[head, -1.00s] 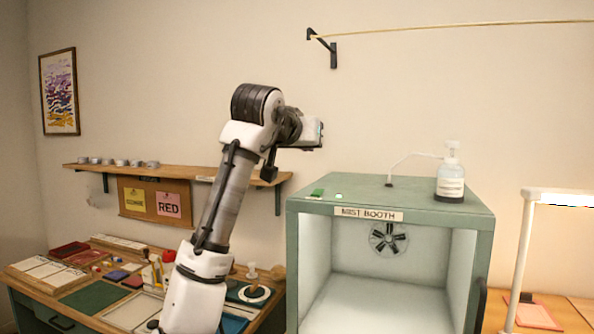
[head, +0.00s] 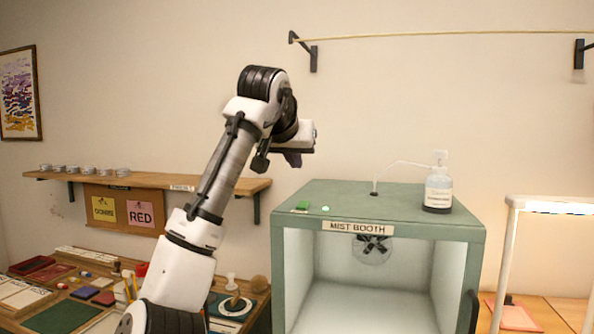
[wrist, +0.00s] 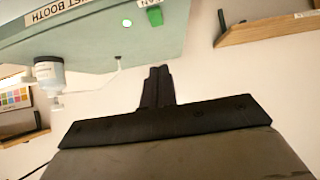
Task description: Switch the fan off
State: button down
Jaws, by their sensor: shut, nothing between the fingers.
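The fan (head: 372,248) is set in the back wall of the green mist booth (head: 380,210). A small green switch (head: 303,206) sits on the booth's top at the front left, beside a lit green light (head: 325,209). In the wrist view the switch (wrist: 155,16) is by a partly cut-off FAN label, with the light (wrist: 127,22) near it. My gripper (head: 293,160) is above and left of the switch in the head view, apart from it. In the wrist view my gripper (wrist: 158,70) is shut and empty.
A clear pump bottle (head: 438,190) with a thin tube stands on the booth's top at the right. A wall shelf (head: 150,180) with small cups is at the left, above a cluttered worktable. A white lamp (head: 550,205) stands right of the booth.

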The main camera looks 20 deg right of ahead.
jog(key=p, duration=0.3)
send_over(303, 206)
notch_tip(303, 206, down, 5)
notch_tip(303, 206, down, 3)
jog(key=shift+r+p, duration=0.15)
jog(key=shift+p, duration=0.2)
jog(key=shift+f, duration=0.65)
